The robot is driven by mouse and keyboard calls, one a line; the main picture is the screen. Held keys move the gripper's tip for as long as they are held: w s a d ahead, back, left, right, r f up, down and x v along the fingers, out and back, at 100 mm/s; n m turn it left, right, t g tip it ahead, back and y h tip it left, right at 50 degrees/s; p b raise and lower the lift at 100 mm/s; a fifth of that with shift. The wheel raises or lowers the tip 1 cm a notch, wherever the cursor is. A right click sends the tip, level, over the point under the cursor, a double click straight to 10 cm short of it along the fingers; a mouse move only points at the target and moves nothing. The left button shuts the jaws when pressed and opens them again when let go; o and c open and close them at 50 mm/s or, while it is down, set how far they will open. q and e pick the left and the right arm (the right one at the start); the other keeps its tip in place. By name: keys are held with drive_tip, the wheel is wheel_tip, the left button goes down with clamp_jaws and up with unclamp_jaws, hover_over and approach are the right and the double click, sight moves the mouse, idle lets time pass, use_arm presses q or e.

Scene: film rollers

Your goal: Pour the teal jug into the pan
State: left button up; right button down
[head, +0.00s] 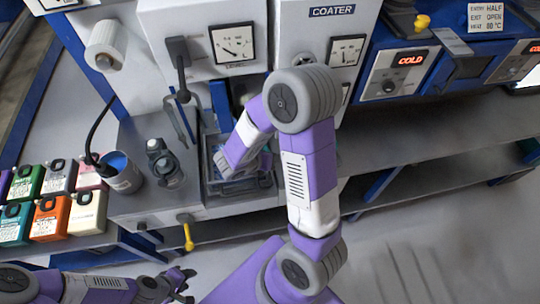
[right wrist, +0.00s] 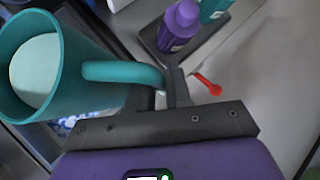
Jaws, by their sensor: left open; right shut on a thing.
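The teal jug (right wrist: 75,75) fills the left of the right wrist view, its mouth facing the camera and a pale surface inside. My right gripper (right wrist: 171,92) is shut on its handle (right wrist: 125,73). In the head view my right arm hides nearly all of the jug and the gripper. The pan (head: 208,172) is a grey rectangular trough under the coater, with blue showing inside, partly covered by my right wrist. A blue patterned patch (right wrist: 66,124) shows below the jug in the right wrist view. I see no stream. My left gripper (head: 186,284) is open and empty at the lower left.
A grey container with blue inside (head: 123,172) and a dark bottle-like item (head: 163,163) stand left of the pan. Several coloured jugs (head: 52,215) stand far left. A yellow valve handle (head: 187,232) sticks out in front. Shelves (head: 430,135) at the right are clear.

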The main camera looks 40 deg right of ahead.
drive_tip(key=shift+r+n+g+h+p, duration=0.4)
drive_tip(key=shift+r+g+p, duration=1)
drive_tip(key=shift+p, duration=1.45)
drive_tip(key=shift+r+n+p, duration=0.3)
drive_tip(key=shift+r+p, duration=0.4)
drive_tip(key=shift+p, duration=0.1)
drive_tip(key=shift+w+a+r+n+g+h+p, duration=0.15)
drive_tip(key=shift+r+g+p, duration=0.15)
drive_tip(key=shift+p, duration=0.4)
drive_tip(key=shift+w+d+r+n+g+h+p, duration=0.1)
drive_tip(key=shift+r+n+g+p, duration=0.15)
drive_tip(key=shift+r+p, duration=0.3)
drive_tip(key=shift+w+a+r+n+g+h+p, duration=0.1)
drive_tip(key=shift+r+g+p, duration=0.15)
drive_tip(key=shift+p, duration=0.55)
idle(2.3)
